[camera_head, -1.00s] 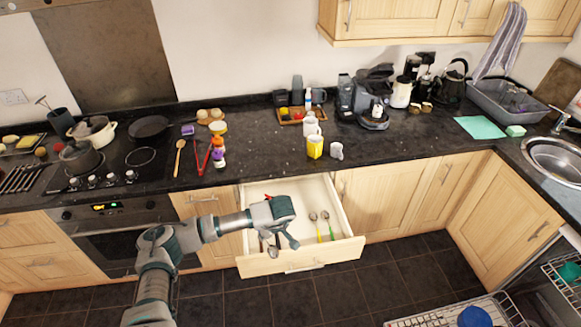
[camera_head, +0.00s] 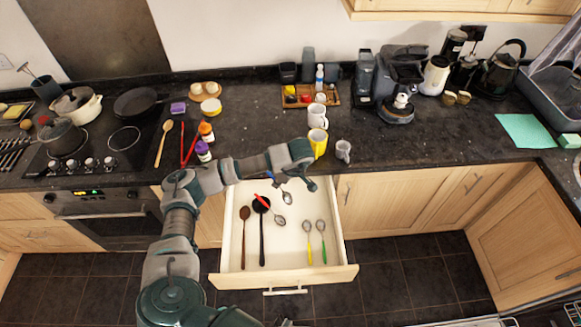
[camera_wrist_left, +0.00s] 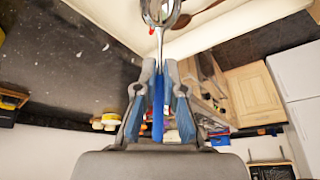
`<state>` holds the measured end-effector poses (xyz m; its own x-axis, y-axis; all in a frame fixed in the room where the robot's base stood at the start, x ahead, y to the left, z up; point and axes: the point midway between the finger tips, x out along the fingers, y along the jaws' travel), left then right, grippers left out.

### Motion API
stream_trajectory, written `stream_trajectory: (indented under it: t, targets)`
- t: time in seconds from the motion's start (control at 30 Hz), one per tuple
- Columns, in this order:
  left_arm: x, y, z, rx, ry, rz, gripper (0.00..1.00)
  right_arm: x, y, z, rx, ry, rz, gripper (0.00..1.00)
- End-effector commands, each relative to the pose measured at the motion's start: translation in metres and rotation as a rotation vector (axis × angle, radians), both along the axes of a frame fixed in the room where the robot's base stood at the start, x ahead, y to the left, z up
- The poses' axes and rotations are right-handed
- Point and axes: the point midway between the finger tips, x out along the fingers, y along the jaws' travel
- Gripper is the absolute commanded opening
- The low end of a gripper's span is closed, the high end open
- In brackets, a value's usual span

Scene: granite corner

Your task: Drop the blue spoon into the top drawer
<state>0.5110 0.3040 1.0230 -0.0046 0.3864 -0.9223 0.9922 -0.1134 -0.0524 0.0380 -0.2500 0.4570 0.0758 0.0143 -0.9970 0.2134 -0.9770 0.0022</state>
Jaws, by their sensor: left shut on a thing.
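The top drawer (camera_head: 300,276) is pulled open below the worktop. My left gripper (camera_head: 295,181) is over the back part of the drawer, seen from above. In the left wrist view, my left gripper (camera_wrist_left: 158,88) is shut on the blue handle of the blue spoon (camera_wrist_left: 158,115). The spoon's metal bowl points away from the fingers. In the head view, a metal spoon bowl (camera_head: 287,198) shows just below the fingers, over the drawer; the handle there is mostly hidden. My right gripper does not show.
In the drawer lie a brown spoon (camera_head: 244,235), a black ladle (camera_head: 261,230), a red-handled spoon (camera_head: 279,221) and yellow-handled (camera_head: 308,240) and green-handled (camera_head: 323,240) spoons. A yellow mug (camera_head: 318,146) and grey mug (camera_head: 343,151) stand near the worktop edge.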

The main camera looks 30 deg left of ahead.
Motion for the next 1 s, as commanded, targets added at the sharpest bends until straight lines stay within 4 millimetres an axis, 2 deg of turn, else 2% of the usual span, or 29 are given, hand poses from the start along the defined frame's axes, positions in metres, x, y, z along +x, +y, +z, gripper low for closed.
stream_trajectory:
  t: [0.17, 0.53, 0.9, 0.93, 1.0]
  targets:
    - [-0.002, 0.004, -0.010, -0.001, 0.002, 0.002, 0.00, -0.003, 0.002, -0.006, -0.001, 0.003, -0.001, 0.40]
    - [0.003, -0.010, -0.053, 0.012, 0.006, -0.001, 0.00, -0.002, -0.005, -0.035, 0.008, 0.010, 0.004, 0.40]
    - [0.002, 0.001, -0.061, 0.003, 0.005, 0.001, 0.00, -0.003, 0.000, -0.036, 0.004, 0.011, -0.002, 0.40]
    - [0.002, 0.002, -0.061, 0.002, 0.004, 0.002, 0.13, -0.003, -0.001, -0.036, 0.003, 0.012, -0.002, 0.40]
    - [0.002, 0.003, -0.062, 0.001, 0.005, 0.002, 0.31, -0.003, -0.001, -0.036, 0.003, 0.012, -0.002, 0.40]
